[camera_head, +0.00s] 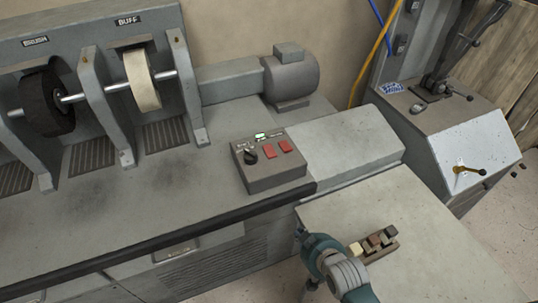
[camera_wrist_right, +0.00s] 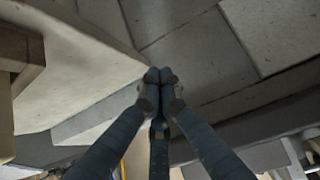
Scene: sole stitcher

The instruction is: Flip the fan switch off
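A grey control box (camera_head: 272,178) sits on the bench near its front edge in the head view. Its top has a black rotary knob (camera_head: 250,157), a small lit green display (camera_head: 262,135) and two red rocker switches, one left (camera_head: 270,150) and one right (camera_head: 286,145). The labels are too small to read, so I cannot tell which is the fan switch. My right gripper (camera_head: 301,233) is below and right of the box, apart from it, partly hidden by its own wrist. In the right wrist view its fingertips (camera_wrist_right: 160,75) meet, with nothing between them. My left gripper is not in view.
A brush wheel (camera_head: 47,102) and a buff wheel (camera_head: 142,80) stand at the back left, with a motor (camera_head: 290,75) to their right. A small block with several coloured pieces (camera_head: 374,243) lies on the side table (camera_head: 430,262). The bench in front of the wheels is clear.

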